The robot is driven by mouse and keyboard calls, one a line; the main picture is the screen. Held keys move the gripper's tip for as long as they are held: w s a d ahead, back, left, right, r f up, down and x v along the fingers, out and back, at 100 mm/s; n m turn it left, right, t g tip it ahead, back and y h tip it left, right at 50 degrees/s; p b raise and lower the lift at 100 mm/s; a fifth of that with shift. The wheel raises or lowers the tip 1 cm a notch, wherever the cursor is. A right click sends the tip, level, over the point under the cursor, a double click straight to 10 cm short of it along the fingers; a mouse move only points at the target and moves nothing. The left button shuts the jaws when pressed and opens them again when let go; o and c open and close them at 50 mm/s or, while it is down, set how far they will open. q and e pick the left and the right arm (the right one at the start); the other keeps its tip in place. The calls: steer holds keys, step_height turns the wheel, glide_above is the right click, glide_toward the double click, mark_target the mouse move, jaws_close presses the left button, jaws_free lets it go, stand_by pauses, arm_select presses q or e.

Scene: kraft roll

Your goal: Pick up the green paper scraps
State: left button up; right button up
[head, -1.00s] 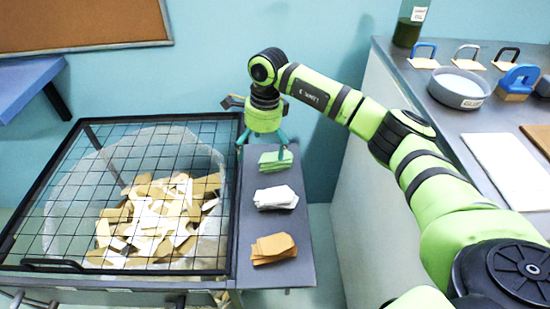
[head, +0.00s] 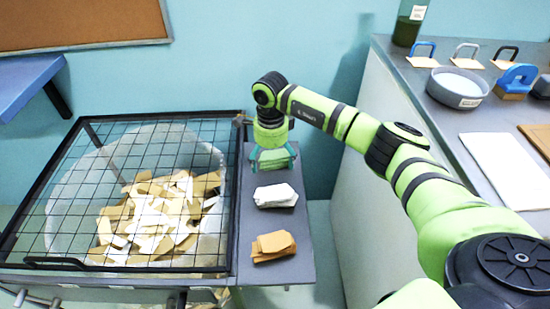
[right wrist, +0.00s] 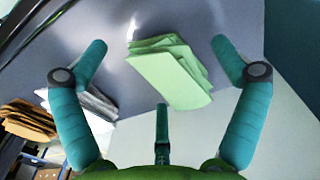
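The green paper scraps (right wrist: 170,70) lie in a small stack on the grey side shelf (head: 290,228). In the head view my right gripper (head: 273,162) is over them and hides most of them. In the right wrist view its teal fingers are spread apart around the stack, with a visible gap on each side, so the gripper is open and empty. My left gripper is not in view.
White scraps (head: 276,196) and brown scraps (head: 273,246) lie in separate stacks nearer on the same shelf. A bin of mixed scraps under a black wire grid lid (head: 236,190) stands to the left. A grey counter (head: 440,110) with tools is at the right.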

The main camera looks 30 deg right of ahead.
steer(key=c, duration=0.9)
steer(key=shift+r, duration=0.1)
